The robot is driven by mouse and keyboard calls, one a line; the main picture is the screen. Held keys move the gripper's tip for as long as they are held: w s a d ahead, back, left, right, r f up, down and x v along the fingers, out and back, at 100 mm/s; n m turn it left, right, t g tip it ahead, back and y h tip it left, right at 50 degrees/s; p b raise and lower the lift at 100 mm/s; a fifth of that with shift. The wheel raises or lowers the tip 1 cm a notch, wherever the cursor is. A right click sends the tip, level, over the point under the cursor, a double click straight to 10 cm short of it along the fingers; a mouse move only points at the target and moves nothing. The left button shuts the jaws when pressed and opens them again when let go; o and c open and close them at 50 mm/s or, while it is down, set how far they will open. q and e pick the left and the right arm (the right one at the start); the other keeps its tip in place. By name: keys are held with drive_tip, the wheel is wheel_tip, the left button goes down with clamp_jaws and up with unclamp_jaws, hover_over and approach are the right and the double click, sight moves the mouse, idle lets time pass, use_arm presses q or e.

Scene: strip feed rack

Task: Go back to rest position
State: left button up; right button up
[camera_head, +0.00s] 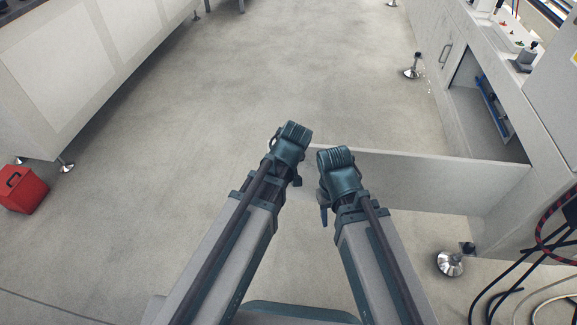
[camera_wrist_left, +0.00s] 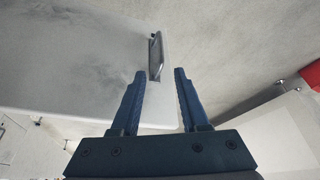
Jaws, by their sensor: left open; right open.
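My two arms reach forward from the bottom of the head view, side by side. My left gripper (camera_wrist_left: 160,74) shows in the left wrist view with two dark blue fingers apart and nothing between them. In the head view it is mostly hidden by its own arm. My right gripper (camera_head: 324,214) shows in the head view only as a small blue part beside the right arm's front end. Its jaws are open, and I see nothing held there.
An open white door panel (camera_head: 430,178) stands out from the cabinet on the right, close to my right arm. A metal handle (camera_wrist_left: 156,56) shows beyond my left fingers. A red box (camera_head: 24,190) is at far left. Cables (camera_head: 540,260) hang at lower right. The floor ahead is clear.

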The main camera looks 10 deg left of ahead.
use_arm(q)
drive_tip(key=shift+s+d+r, duration=0.1)
drive_tip(key=shift+s+r, duration=0.1)
drive_tip(key=shift+r, duration=0.35)
use_arm(e)
drive_tip(key=shift+s+d+r, duration=0.15)
drive_tip(key=shift+d+r, duration=0.15)
drive_tip(key=shift+r, duration=0.3)
use_arm(q)
drive_tip(key=s+d+m+g+p, duration=0.1)
drive_tip(key=s+d+m+g, duration=0.1)
drive_tip(key=s+m, duration=0.4)
drive_tip(key=s+d+m+g, duration=0.2)
drive_tip(key=s+m, duration=0.1)
drive_tip(key=s, duration=0.6)
wheel_tip(320, 180, up, 30)
drive_tip(key=w+p, duration=0.1)
drive_tip(key=p, duration=2.9)
drive_tip(key=shift+a+f+h, duration=0.2)
drive_tip(key=shift+f+h, duration=0.05)
drive_tip(key=shift+h, duration=0.15)
use_arm(e)
wheel_tip(320, 180, up, 31)
use_arm(q)
drive_tip(key=shift+d, duration=0.1)
